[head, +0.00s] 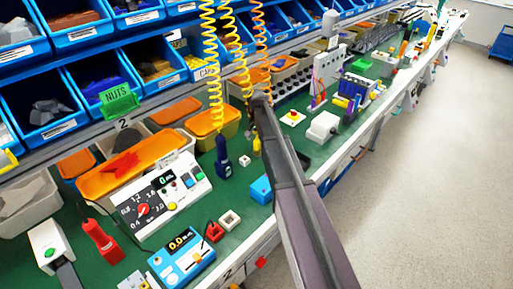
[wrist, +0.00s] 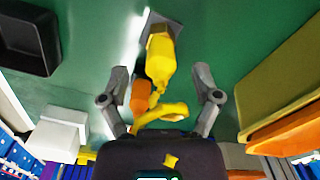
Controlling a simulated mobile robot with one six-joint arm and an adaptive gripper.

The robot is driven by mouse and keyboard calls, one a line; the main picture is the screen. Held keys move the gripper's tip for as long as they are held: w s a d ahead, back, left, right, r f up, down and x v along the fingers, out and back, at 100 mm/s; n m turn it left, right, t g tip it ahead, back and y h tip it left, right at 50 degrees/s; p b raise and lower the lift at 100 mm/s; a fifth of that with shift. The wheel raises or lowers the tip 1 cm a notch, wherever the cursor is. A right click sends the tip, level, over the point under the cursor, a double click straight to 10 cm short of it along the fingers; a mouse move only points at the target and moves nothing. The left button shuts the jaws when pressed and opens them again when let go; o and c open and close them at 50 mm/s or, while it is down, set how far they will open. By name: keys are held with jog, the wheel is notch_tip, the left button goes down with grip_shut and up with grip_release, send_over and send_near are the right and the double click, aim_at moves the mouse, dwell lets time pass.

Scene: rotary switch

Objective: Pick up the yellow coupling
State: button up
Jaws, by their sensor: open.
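The yellow coupling (head: 257,146) shows in the head view just below the end of my arm, over the green bench. In the wrist view the yellow coupling (wrist: 160,60) lies between and slightly beyond my fingertips, with an orange part (wrist: 139,96) and a yellow coiled hose (wrist: 162,114) nearer my palm. My gripper (wrist: 160,84) is open, one finger on each side, with gaps to the coupling. In the head view my arm hides most of the gripper.
A dark blue tool (head: 222,157) hangs on a yellow coil to the left. A blue box (head: 261,190) and a small white block (head: 244,161) are on the bench nearby. Orange-lidded bins (head: 211,121) stand behind. The wrist view shows a black tray (wrist: 27,36) at upper left.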

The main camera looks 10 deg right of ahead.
aim_at(257, 144)
jog(key=shift+f+b, duration=1.35)
jog(key=shift+f, duration=0.3)
grip_shut()
